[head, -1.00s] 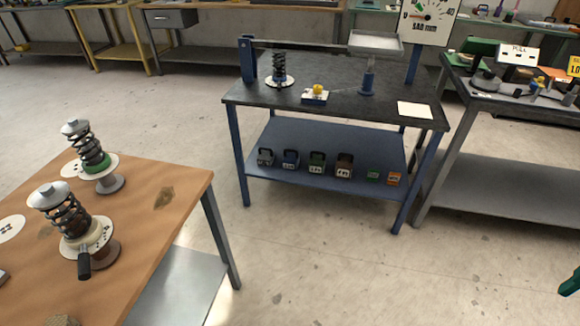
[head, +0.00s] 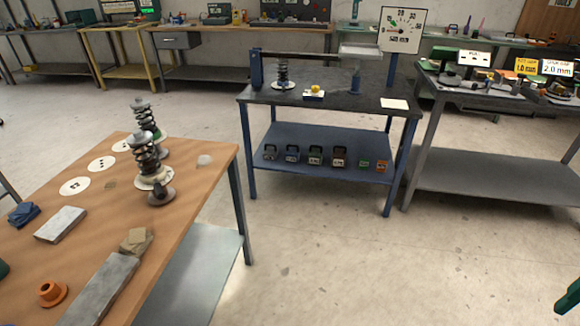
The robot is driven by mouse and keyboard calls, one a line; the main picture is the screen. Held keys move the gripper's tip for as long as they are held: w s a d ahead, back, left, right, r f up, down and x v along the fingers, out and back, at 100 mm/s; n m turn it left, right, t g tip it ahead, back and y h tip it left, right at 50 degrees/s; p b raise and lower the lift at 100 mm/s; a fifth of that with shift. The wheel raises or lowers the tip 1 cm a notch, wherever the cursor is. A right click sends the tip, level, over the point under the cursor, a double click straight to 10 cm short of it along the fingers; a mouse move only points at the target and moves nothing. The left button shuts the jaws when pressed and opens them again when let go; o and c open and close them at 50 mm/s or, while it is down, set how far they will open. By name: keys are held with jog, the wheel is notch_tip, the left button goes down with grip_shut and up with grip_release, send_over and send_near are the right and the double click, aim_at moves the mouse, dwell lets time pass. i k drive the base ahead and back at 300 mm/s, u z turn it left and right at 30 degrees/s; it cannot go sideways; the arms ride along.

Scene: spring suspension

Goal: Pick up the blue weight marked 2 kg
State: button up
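A row of small block weights with handles stands on the lower shelf (head: 330,135) of the blue-framed bench. The blue weight (head: 292,154) is second from the left. It stands between a dark grey weight (head: 270,153) and a green weight (head: 315,156). Its pale label is too small to read for certain. A brown weight (head: 339,157) stands further right. My gripper is not in view, so its state does not show.
A wooden table (head: 205,200) with springs, blocks and discs stands at the near left. A grey bench (head: 480,170) stands at the right. Clear floor (head: 350,260) lies before the blue bench, whose top holds a spring, scale and dial.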

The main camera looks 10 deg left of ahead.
aim_at(292, 155)
jog(key=u, duration=0.75)
jog(key=i, duration=2.7)
jog(key=z, duration=1)
jog(key=i, duration=0.45)
jog(key=z, duration=0.2)
